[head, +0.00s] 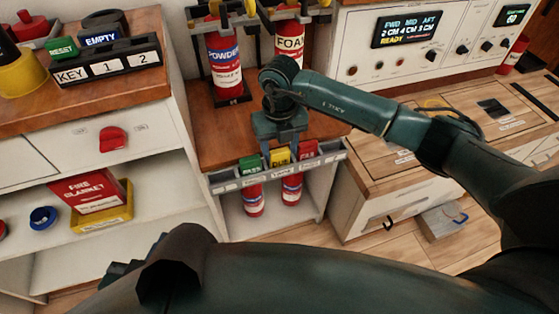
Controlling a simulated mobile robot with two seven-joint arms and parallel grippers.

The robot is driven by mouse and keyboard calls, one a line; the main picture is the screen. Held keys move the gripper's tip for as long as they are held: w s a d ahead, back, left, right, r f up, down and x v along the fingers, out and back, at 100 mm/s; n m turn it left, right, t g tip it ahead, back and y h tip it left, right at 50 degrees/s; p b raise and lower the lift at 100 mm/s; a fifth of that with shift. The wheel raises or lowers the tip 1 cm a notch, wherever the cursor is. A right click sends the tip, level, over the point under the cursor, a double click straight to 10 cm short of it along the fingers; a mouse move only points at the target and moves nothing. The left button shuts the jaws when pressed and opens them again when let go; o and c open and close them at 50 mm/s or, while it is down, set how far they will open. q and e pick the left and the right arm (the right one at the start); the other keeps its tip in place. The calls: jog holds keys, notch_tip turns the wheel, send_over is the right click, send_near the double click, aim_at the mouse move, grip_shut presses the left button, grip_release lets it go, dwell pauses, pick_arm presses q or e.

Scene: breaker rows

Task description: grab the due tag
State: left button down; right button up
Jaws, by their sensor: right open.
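A grey rack (329,156) on the front edge of the wooden counter holds a green tag (250,166), a yellow tag (280,157) and a red tag (308,150). The lettering on the tags is too small to read surely; the yellow one in the middle seems to be the due tag. My right gripper (280,153) is open and points down, with its fingers on either side of the yellow tag. I cannot tell whether they touch it. My left gripper is not seen; only dark parts of my arm fill the bottom.
Powder (225,62) and foam (289,42) extinguishers stand behind my right gripper. Smaller extinguishers stand on the shelf below the rack. A key rack (107,68) sits on the left cabinet. A control panel (430,45) and wooden worktop (390,160) lie to the right.

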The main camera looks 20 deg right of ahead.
jog(key=shift+f, duration=0.95)
jog(key=c, duration=0.6)
jog(key=shift+r, duration=0.15)
